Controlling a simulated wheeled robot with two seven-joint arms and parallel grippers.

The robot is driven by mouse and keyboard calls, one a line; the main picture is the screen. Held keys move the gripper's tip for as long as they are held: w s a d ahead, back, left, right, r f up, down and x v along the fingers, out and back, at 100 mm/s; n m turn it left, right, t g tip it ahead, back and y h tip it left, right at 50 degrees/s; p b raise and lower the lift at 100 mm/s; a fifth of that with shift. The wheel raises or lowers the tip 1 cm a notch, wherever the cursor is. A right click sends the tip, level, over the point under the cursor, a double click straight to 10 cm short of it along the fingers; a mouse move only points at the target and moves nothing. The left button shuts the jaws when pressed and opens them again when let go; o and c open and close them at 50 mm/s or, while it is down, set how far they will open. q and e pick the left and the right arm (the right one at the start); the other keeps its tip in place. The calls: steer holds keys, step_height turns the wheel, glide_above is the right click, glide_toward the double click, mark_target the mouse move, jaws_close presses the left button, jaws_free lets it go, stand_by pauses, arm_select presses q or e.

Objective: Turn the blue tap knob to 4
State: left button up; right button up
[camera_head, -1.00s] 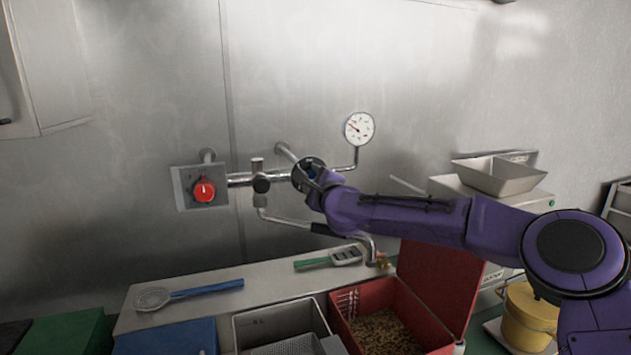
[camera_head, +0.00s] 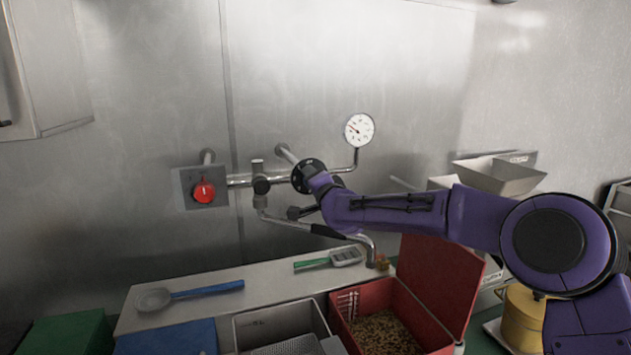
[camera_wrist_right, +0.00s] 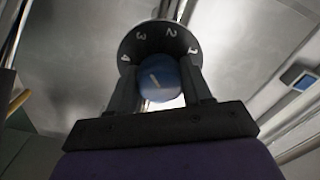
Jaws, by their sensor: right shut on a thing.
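The blue tap knob (camera_wrist_right: 158,80) sits in front of a dark round dial (camera_wrist_right: 165,42) in the right wrist view. White numerals 4, 3, 2 and 1 show on the dial, with 4 at its left and 1 at its right. A short white mark on the knob's face slants, its upper end leaning left. My right gripper (camera_wrist_right: 158,85) has one finger on each side of the knob and is shut on it. In the head view the dial (camera_head: 303,176) shows on the wall pipe; my wrist hides the knob. My left gripper is out of view.
A red knob (camera_head: 204,191) on a grey plate is left of the dial. A pressure gauge (camera_head: 359,130) stands up to its right. Below are a counter shelf (camera_head: 135,315), a spout pipe (camera_head: 345,236) and a red bin (camera_head: 400,345) of beans.

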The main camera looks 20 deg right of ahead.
steer(key=n, duration=0.7)
steer(key=shift+r, duration=0.15)
stand_by(0.4)
steer(key=o, duration=0.9)
steer(key=shift+o, duration=0.7)
steer(key=shift+w, duration=0.1)
steer(key=s+b, duration=0.5)
steer(key=s, duration=0.5)
steer(key=shift+s+d, duration=0.15)
steer(key=shift+s, duration=0.15)
